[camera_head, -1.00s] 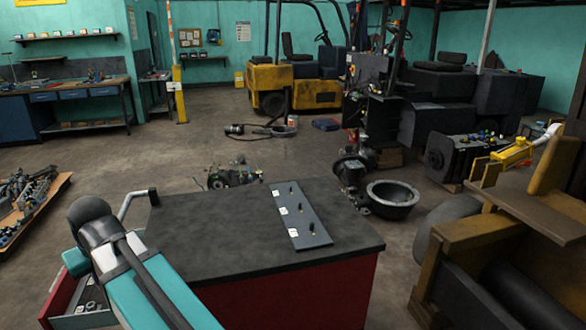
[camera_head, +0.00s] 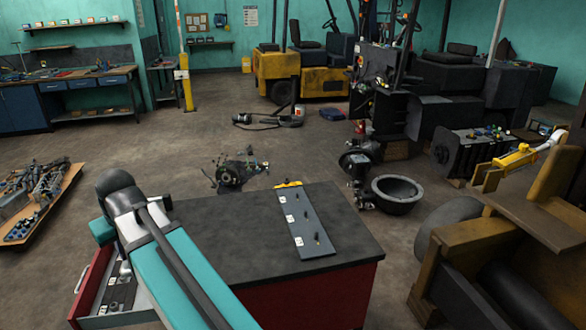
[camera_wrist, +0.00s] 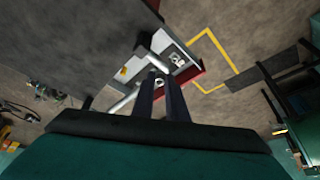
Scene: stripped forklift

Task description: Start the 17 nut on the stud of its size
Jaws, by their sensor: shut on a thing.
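A grey plate (camera_head: 308,228) with several short upright studs lies on the dark cabinet top (camera_head: 235,225). White tags stand beside the studs, too small to read. An open drawer (camera_head: 88,292) at the cabinet's left holds small metal pieces and pale tags; it also shows in the wrist view (camera_wrist: 187,73). My gripper (camera_wrist: 160,78) shows in the wrist view, its two dark fingers close together over the drawer area. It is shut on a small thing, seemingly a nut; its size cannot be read. In the head view my arm hides the gripper.
A small yellow piece (camera_head: 288,184) shows at the plate's far end. A round metal bowl (camera_head: 397,193) is right of the cabinet. The cabinet top around the plate is clear.

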